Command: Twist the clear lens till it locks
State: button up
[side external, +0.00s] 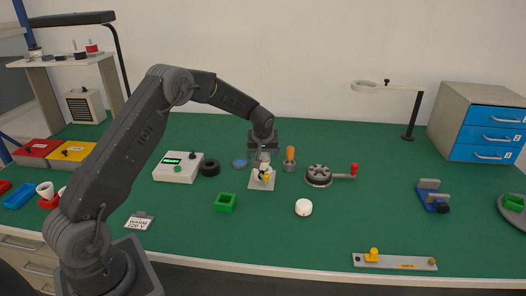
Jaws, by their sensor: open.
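My gripper (263,157) is above the middle of the green work surface, pointing down. It is open, with its fingers just over a small fixture. The fixture is a light grey plate (256,187) bearing a small upright assembly (264,174) with white, black and yellow parts. I cannot pick out the clear lens; it may be on this assembly, where the fingers partly hide the top. At this size I cannot tell whether the fingers touch anything.
An orange-handled tool in a grey holder (289,164) stands close right of my gripper. A round crank device (318,176) is further right. A black ring (210,167) and a white READY box (179,167) lie left. A green square tray (225,203) and white disc (303,207) are in front.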

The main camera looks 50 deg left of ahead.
jog(key=c, duration=1)
jog(key=shift+m+t+h, duration=0.4)
jog(key=shift+m, duration=1.1)
jog(key=shift+s, duration=0.1)
jog(key=shift+a+m+h, duration=0.1)
jog(key=shift+m+h, duration=0.2)
jog(key=shift+m, duration=0.7)
jog(key=o, duration=1)
jog(key=shift+t, duration=0.3)
